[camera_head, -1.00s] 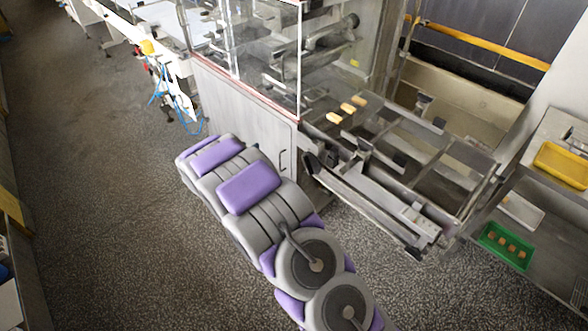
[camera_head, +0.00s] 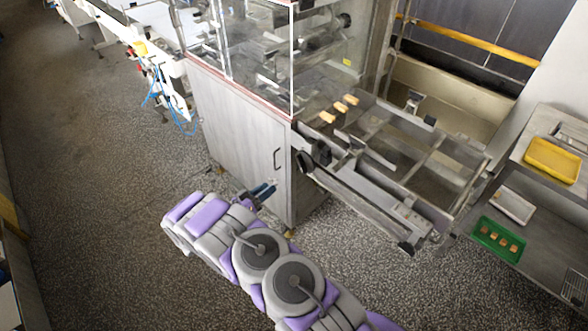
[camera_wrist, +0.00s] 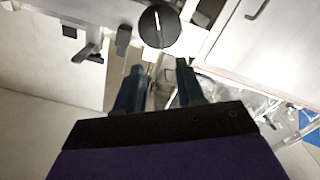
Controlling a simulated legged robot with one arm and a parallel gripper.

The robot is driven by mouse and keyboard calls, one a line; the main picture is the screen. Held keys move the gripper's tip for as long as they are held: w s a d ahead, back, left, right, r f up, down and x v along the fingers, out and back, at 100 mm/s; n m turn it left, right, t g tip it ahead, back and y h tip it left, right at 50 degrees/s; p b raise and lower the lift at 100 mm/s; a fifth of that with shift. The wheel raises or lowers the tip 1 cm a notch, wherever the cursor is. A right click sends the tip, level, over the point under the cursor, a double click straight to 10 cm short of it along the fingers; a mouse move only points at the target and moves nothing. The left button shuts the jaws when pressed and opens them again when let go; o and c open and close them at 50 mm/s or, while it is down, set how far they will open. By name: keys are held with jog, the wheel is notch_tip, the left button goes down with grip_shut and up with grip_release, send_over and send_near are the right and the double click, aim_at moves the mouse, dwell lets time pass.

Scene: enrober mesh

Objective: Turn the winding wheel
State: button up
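A round black knob with a white line across its face (camera_wrist: 159,26) shows at the top of the wrist view and looks like the winding wheel. It lies beyond my fingertips, and nothing touches it. In the head view, a dark part (camera_head: 318,154) at the near left corner of the mesh frame may be the same wheel; it is too small to be sure. My gripper (camera_wrist: 158,68) has two dark blue fingers, apart with nothing between them. In the head view my gripper (camera_head: 263,190) is in front of the grey cabinet door, lower left of that dark part.
The grey cabinet (camera_head: 235,135) with a door handle stands close beyond my gripper. The metal mesh frame (camera_head: 405,215) juts out to the right. A shelf at right holds a yellow tray (camera_head: 553,160) and a green tray (camera_head: 484,240). The speckled floor at left is clear.

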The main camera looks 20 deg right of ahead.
jog(key=b, duration=0.3)
send_near(307, 160)
jog(key=w+d+f, duration=0.2)
jog(key=w+d, duration=0.1)
jog(key=d, duration=0.1)
jog(key=shift+w+d, duration=0.3)
jog(key=shift+d, duration=0.1)
jog(key=shift+f, duration=0.1)
grip_shut()
